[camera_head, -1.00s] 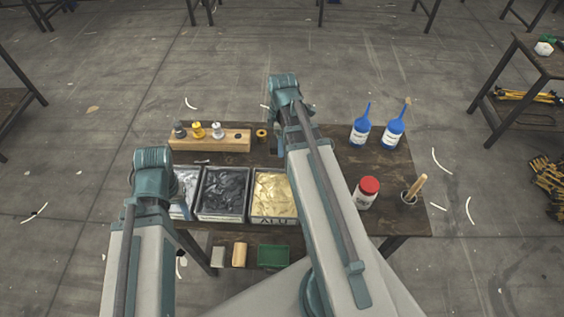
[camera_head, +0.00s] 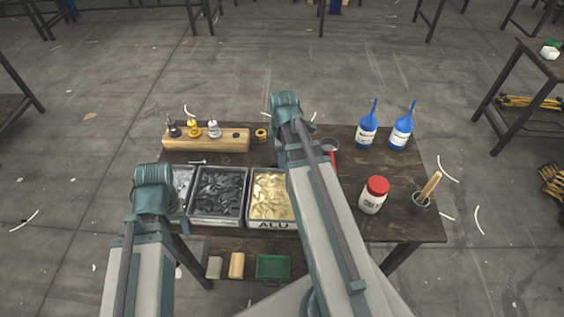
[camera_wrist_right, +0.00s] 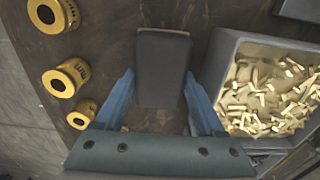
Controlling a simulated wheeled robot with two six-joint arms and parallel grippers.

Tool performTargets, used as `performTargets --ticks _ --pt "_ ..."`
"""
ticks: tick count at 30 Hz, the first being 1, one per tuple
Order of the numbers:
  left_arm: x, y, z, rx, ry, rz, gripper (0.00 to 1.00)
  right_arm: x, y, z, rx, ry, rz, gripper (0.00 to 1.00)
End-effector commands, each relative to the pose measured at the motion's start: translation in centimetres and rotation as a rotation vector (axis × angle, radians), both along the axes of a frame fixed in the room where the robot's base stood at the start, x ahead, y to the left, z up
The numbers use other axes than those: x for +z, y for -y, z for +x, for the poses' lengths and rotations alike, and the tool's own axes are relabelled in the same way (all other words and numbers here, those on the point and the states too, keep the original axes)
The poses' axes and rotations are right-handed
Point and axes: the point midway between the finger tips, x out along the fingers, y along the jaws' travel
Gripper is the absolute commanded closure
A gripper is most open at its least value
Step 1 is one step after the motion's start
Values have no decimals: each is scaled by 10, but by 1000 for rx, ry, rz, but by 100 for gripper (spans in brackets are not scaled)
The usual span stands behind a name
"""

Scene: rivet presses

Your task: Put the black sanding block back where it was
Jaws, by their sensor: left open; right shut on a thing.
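The black sanding block (camera_wrist_right: 163,68) shows in the right wrist view as a dark upright-lying slab between the two blue fingers of my right gripper (camera_wrist_right: 160,95). The gripper is shut on it. Dark table top lies beneath; I cannot tell whether the block touches it. In the head view my right arm hides both this gripper and the block. My left gripper (camera_head: 184,222) is mostly hidden behind its own wrist, at the table's front left by the bins; it is open, and I see nothing in it.
Yellow rings (camera_wrist_right: 65,78) stand left of the block. The bin of brass-coloured pieces (camera_wrist_right: 265,95) is close on its right. A red-lidded jar (camera_head: 374,194), blue-capped bottles (camera_head: 398,133) and a pot with a stick (camera_head: 422,198) stand right. A wooden rack (camera_head: 205,141) stands back left.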

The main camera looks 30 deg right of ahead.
Motion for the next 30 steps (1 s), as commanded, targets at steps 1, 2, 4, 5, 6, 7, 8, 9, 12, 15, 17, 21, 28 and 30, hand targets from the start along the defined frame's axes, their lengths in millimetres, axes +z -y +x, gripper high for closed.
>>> performTargets --ticks 1,2,4,5,6,7,8,9,12,15,17,21,28,30 --pt "1 0 0 0 0 0 50 1 0 0 0 0 0 100" --pt "2 0 0 0 0 0 50 2 0 0 0 0 0 100" --pt "2 0 0 0 0 0 50 2 0 0 0 0 0 100" --pt "2 0 0 0 0 0 50 2 0 0 0 0 0 100" --pt "1 0 0 0 0 0 50 1 0 0 0 0 0 100" --pt "0 0 0 0 0 0 50 0 0 0 0 0 0 100" --pt "-2 0 0 0 0 0 50 -2 0 0 0 0 0 100" --pt "-3 0 0 0 0 0 50 -3 0 0 0 0 0 100" --pt "-1 0 0 0 0 0 50 -1 0 0 0 0 0 16" --pt "-1 0 0 0 0 0 50 -1 0 0 0 0 0 16" --pt "-1 0 0 0 0 0 50 -1 0 0 0 0 0 16" --pt "-1 0 0 0 0 0 50 -1 0 0 0 0 0 16" --pt "8 0 0 0 0 0 50 8 0 0 0 0 0 16" --pt "14 0 0 0 0 0 50 14 0 0 0 0 0 16"
